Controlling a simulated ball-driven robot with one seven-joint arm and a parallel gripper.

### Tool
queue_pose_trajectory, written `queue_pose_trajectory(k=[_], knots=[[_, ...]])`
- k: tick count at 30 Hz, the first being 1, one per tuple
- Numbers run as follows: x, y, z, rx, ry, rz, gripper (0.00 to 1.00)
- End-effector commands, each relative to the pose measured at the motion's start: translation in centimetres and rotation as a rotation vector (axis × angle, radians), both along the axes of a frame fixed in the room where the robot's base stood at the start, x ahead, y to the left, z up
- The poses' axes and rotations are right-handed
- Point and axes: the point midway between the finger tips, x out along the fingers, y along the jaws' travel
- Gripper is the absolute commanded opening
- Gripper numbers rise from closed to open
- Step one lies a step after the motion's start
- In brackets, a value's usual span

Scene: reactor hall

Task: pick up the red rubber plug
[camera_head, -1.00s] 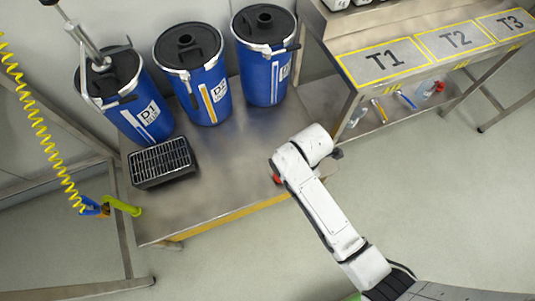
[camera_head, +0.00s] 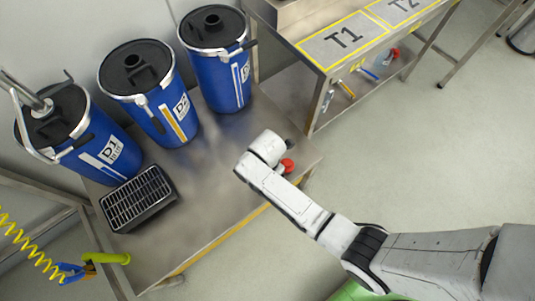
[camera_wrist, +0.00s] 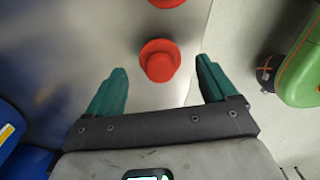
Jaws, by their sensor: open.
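In the wrist view a round red rubber plug (camera_wrist: 160,61) with a flange is on the grey metal bench. My gripper (camera_wrist: 162,72) is open, with its teal fingers on either side of the plug's place in the picture. I see no finger touching it. A second red shape (camera_wrist: 167,3) is cut off by the top edge; I cannot tell what it is. In the head view a red piece (camera_head: 288,165) shows just right of my arm's end, over the right part of the bench. My fingers are hidden there behind the arm.
The bench (camera_head: 215,205) carries blue drums D1 (camera_head: 75,137), D2 (camera_head: 144,98) and D3 (camera_head: 222,68) along the back, and a black grated box (camera_head: 138,198) at left. A table with marked areas T1 and T2 (camera_head: 340,42) stands to the right.

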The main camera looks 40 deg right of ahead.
Motion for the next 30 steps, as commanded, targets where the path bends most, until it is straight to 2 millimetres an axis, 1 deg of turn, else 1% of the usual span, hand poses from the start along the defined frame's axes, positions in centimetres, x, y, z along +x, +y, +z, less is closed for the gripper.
queue_pose_trajectory(k=[1,5,14,30], knots=[[0.0,0.0,-1.0,0.000,0.001,0.001,0.85],[0.0,0.0,-2.2,0.000,0.000,0.001,0.85],[0.0,0.0,-2.4,0.000,-0.001,0.001,0.84],[0.0,0.0,-2.4,0.000,-0.001,0.001,0.33]])
